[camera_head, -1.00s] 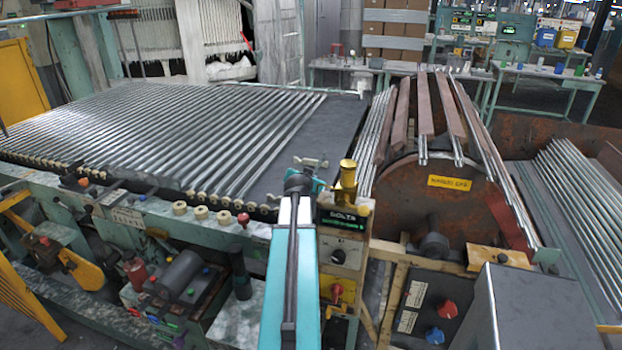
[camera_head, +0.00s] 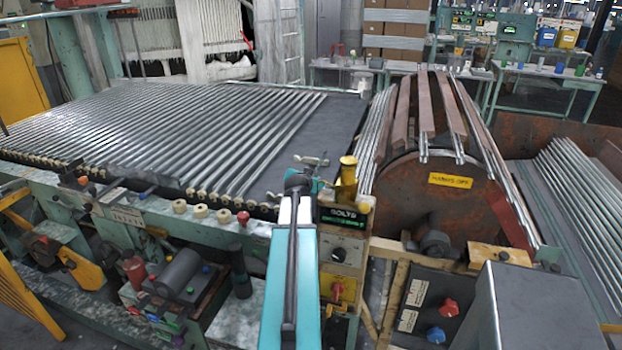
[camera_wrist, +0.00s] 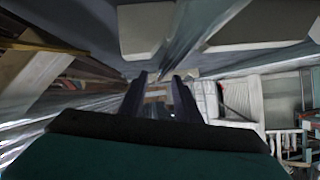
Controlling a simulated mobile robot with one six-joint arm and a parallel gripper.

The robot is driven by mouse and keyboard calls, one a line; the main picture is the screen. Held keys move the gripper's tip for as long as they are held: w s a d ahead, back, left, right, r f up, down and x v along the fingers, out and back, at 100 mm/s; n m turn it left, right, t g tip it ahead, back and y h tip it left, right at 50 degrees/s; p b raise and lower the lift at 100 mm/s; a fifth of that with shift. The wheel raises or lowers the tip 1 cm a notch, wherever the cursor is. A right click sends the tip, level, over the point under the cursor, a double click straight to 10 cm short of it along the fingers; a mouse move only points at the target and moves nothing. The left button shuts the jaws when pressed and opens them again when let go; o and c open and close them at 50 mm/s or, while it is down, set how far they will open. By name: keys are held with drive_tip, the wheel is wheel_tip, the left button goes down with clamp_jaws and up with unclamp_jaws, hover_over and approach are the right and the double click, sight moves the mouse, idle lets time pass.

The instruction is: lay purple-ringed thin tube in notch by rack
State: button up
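In the wrist view my gripper (camera_wrist: 160,83) shows as two dark fingers standing apart, with a gap between them. No tube shows between the fingers. I cannot pick out a purple ring on any tube in either view. The notch cannot be made out either.
A rusty drum (camera_head: 440,205) with a yellow label and long bars stands right of the rack. More tubes (camera_head: 585,210) lie at the far right. A control box (camera_head: 342,225) with a yellow-topped post stands at the rack's near right corner. The rack's right strip is bare.

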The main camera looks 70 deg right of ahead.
drive_tip(key=shift+r, duration=0.15)
drive_tip(key=shift+r+p, duration=0.35)
drive_tip(key=shift+p, duration=0.2)
drive_tip(key=shift+a, duration=0.35)
drive_tip(key=b+v, duration=0.2)
drive_tip(key=v, duration=0.6)
drive_tip(key=shift+s+a+r, duration=0.1)
drive_tip(key=shift+a, duration=0.15)
drive_tip(key=shift+b, duration=1)
drive_tip(key=shift+a, duration=0.1)
drive_tip(key=b+v, duration=0.2)
drive_tip(key=b, duration=0.3)
drive_tip(key=shift+a+r, duration=0.1)
drive_tip(key=shift+a, duration=0.05)
